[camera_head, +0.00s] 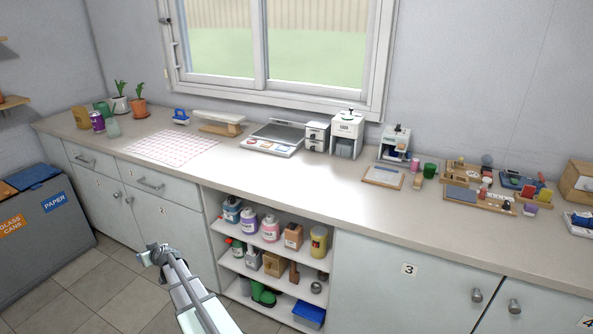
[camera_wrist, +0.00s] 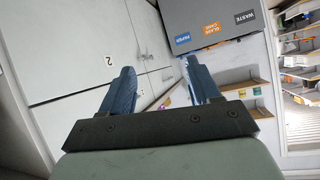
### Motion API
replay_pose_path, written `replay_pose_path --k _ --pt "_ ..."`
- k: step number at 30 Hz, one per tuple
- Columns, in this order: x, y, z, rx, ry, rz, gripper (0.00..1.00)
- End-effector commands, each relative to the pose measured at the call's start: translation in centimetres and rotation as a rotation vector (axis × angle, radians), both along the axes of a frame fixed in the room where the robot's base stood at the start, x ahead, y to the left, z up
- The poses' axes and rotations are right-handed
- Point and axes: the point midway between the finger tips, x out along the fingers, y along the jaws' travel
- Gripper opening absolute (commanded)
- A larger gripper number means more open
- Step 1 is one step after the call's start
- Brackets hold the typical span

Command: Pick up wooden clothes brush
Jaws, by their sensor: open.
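A narrow brown upright object (camera_head: 294,272) stands on the middle open shelf below the counter. It may be the wooden clothes brush, but it is too small to be sure. My gripper (camera_head: 153,255) is low in front of the cabinets, left of the open shelves and well apart from them. In the wrist view my gripper (camera_wrist: 160,75) has its two blue fingers spread with nothing between them. No brush can be made out in the wrist view.
The open shelves (camera_head: 225,252) hold bottles, boxes, a yellow canister (camera_head: 319,242) and a blue bin (camera_head: 309,316). Cabinet doors (camera_head: 370,275) flank them. A grey recycling bin (camera_head: 50,225) stands at left. The counter (camera_head: 300,185) carries many items; floor between bin and cabinets is clear.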

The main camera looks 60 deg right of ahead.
Motion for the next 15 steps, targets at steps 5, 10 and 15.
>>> replay_pose_path --k 5,10,15 --pt "2.4 -10.0 9.3 -0.104 -0.169 -0.143 0.62" --pt "2.3 -18.5 17.8 -0.198 -0.298 -0.282 0.62" --pt "0.6 -25.4 24.9 -0.270 -0.385 -0.401 0.62"
